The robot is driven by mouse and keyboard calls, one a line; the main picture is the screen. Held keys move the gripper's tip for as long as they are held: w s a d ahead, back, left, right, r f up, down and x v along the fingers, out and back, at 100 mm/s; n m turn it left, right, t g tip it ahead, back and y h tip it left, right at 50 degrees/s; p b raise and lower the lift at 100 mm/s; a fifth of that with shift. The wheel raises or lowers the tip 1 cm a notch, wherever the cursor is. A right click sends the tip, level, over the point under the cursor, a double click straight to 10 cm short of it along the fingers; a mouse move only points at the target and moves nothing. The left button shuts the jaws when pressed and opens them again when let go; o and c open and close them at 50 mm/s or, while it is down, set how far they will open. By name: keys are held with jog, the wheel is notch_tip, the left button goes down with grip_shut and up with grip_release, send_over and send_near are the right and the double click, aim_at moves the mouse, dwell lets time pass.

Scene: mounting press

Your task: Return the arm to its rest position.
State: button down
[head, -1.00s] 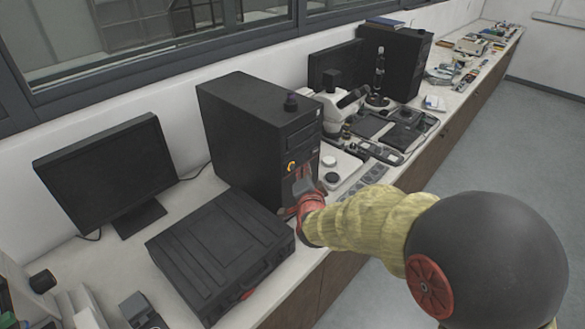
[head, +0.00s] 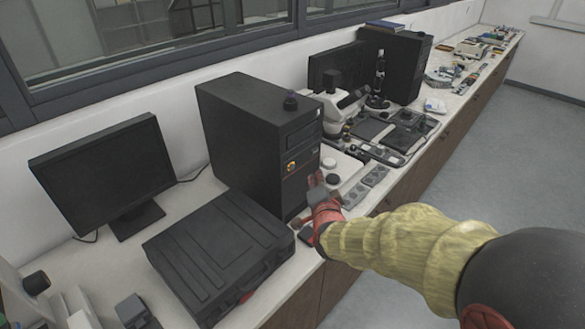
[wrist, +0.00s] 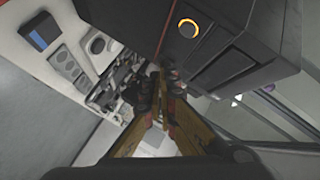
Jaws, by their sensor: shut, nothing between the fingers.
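My arm comes in from the lower right of the head view, with a yellow sleeve and a dark rounded joint. My gripper (head: 318,190) is in front of the black tower case (head: 240,140), over the front part of the bench. In the wrist view the gripper's fingers (wrist: 160,82) meet at their tips and hold nothing. The tower's front face (wrist: 232,45), with an orange-ringed button (wrist: 188,28), is close beside the fingers. I cannot tell the exact gap between them.
A black hard case (head: 215,250) lies left of the gripper, with a monitor (head: 105,175) behind it. A white microscope (head: 340,105) and several small devices stand farther along the bench. The floor (head: 460,170) on the right is clear.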

dwell(0.3)
jog(key=s+a+f+n+g, duration=0.2)
jog(key=s+f+n+g, duration=0.4)
jog(key=f, duration=0.4)
jog(key=s+d+f+n+g, duration=0.1)
jog(key=s+d+n+g, duration=0.1)
jog(key=s, duration=0.7)
jog(key=s+d+r+n+h, duration=0.1)
jog(key=s+d+r, duration=0.6)
jog(key=s, duration=0.3)
jog(key=s+d+r+n+g+h, duration=0.1)
jog(key=s+d+r, duration=0.7)
jog(key=s+d, duration=0.2)
jog(key=shift+s+d+g, duration=0.3)
jog(key=shift+s, duration=0.5)
